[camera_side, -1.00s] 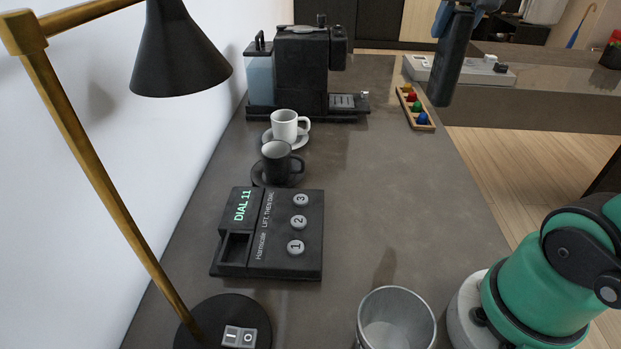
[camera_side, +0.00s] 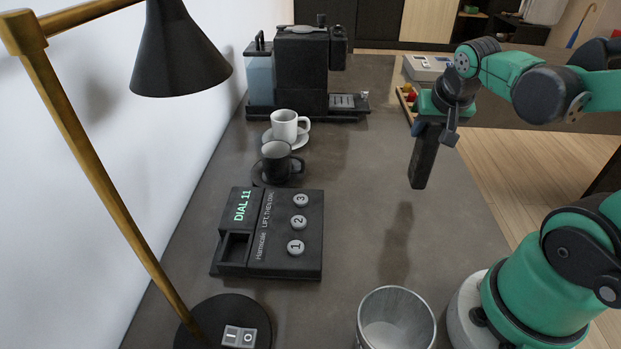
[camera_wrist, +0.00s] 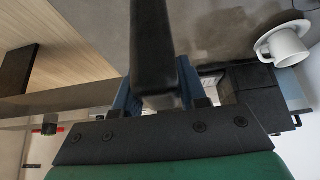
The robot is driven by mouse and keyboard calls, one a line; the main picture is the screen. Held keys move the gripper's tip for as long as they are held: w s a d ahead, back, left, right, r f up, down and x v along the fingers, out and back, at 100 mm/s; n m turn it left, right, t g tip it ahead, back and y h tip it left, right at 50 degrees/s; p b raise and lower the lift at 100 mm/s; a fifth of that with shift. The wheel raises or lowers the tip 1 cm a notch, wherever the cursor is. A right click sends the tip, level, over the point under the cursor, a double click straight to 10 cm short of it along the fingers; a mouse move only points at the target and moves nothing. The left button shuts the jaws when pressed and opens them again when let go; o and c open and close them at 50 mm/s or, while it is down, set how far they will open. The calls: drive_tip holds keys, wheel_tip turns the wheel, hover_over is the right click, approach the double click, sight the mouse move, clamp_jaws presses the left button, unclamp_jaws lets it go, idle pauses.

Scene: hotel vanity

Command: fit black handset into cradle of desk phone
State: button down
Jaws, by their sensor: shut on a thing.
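The black handset (camera_side: 424,160) hangs roughly upright, slightly tilted, from my gripper (camera_side: 433,122), which is shut on its upper end. It is in the air above the right part of the counter, with its shadow below. In the wrist view the handset (camera_wrist: 151,45) runs up the middle from between the blue fingers (camera_wrist: 156,92). The desk phone (camera_side: 285,237) lies on the counter to the left of the handset and nearer the camera. Its cradle (camera_side: 236,247) is an empty recess at its left side, below the lit text "DIAL 11". The handset and phone are well apart.
A dark cup (camera_side: 277,160) and a white cup (camera_side: 285,125) stand on saucers behind the phone. A coffee machine (camera_side: 301,70) is farther back. A desk lamp (camera_side: 180,60) arches at left, and a grey bin (camera_side: 397,318) stands in front. The counter between phone and handset is clear.

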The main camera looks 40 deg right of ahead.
drive_tip(key=shift+f, duration=1.6)
drive_tip(key=shift+c, duration=2.4)
unclamp_jaws()
drive_tip(key=shift+f, duration=0.15)
drive_tip(key=v, duration=1.2)
drive_tip(key=w+a+f+n+t+y, duration=0.1)
drive_tip(key=w+a+f+n+y, duration=0.1)
drive_tip(key=w+a+f+n, duration=0.1)
drive_tip(key=shift+w+a+n+t, duration=0.4)
drive_tip(key=shift+w+a+n, duration=0.2)
drive_tip(key=shift+a+n, duration=0.55)
drive_tip(key=o, duration=0.3)
drive_tip(key=a+n, duration=0.1)
drive_tip(key=w+a+f+n+y, duration=0.1)
drive_tip(key=a+f+n+t+y, duration=0.1)
drive_tip(key=a, duration=0.1)
drive_tip(key=shift+w+f, duration=0.1)
drive_tip(key=shift+w, duration=0.2)
drive_tip(key=shift+o, duration=0.9)
drive_tip(key=shift+a+f+n, duration=0.1)
drive_tip(key=shift+a+n, duration=0.25)
